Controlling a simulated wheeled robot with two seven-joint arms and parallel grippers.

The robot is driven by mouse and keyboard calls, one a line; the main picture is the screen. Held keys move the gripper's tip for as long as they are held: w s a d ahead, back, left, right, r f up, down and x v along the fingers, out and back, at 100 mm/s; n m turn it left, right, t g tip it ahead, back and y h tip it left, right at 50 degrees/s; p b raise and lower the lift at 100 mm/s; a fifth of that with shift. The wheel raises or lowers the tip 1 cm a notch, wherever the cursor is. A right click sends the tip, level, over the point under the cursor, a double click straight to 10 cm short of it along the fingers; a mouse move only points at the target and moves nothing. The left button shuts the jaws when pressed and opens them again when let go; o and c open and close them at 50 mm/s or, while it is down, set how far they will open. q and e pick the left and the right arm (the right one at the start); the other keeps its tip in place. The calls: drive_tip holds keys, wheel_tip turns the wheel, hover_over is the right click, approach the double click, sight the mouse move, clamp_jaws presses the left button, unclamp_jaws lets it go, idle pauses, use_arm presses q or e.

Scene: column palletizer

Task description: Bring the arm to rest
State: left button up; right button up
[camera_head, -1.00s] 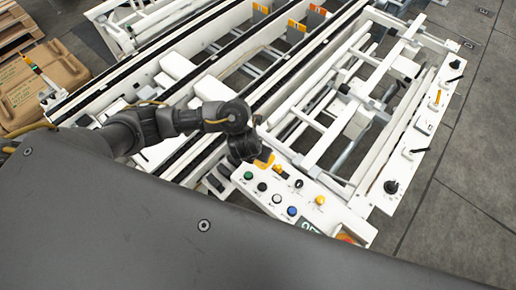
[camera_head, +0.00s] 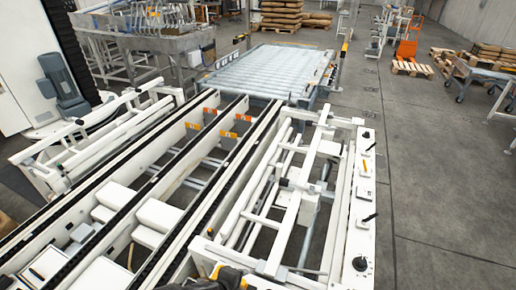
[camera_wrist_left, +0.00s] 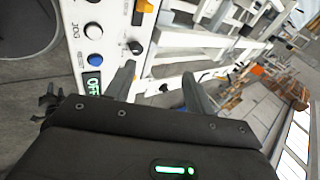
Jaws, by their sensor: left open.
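My left gripper (camera_wrist_left: 158,70) is open and empty in the left wrist view, its two dark fingers apart. It is near the white control panel (camera_wrist_left: 72,22), which has a white button (camera_wrist_left: 92,30), a blue button (camera_wrist_left: 95,60), a black knob (camera_wrist_left: 135,47) and a lit display (camera_wrist_left: 93,84). I cannot tell its exact distance from the panel. In the head view only a dark piece of my arm shows at the bottom edge, and the panel's buttons are out of the picture. My right gripper is in neither view.
White conveyor rails (camera_head: 205,170) run away from me to a roller table (camera_head: 268,72). A white side beam (camera_head: 358,215) with black handles stands on the right. Grey floor (camera_head: 435,185) is open beyond it. Pallets (camera_head: 412,68) and an orange hand truck (camera_head: 409,40) are farther back.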

use_arm(q)
drive_tip(key=s+a+n+g+y, duration=0.1)
drive_tip(key=s+a+n+y, duration=0.1)
drive_tip(key=s+a+n, duration=0.65)
drive_tip(key=s+a+n+g+y, duration=0.15)
drive_tip(key=s+a+n, duration=0.35)
drive_tip(key=a+n, duration=0.6)
wheel_tip(320, 180, down, 35)
drive_tip(key=s+g+b, duration=0.1)
drive_tip(key=s+b, duration=0.1)
drive_tip(key=b, duration=0.5)
drive_tip(key=s+a+f+g+b, duration=0.1)
drive_tip(key=s+f+b, duration=0.3)
drive_tip(key=s+f, duration=1.1)
wheel_tip(320, 180, down, 4)
drive_tip(key=shift+s+a, duration=0.2)
drive_tip(key=shift+a, duration=0.7)
drive_tip(key=shift+g+y, duration=0.25)
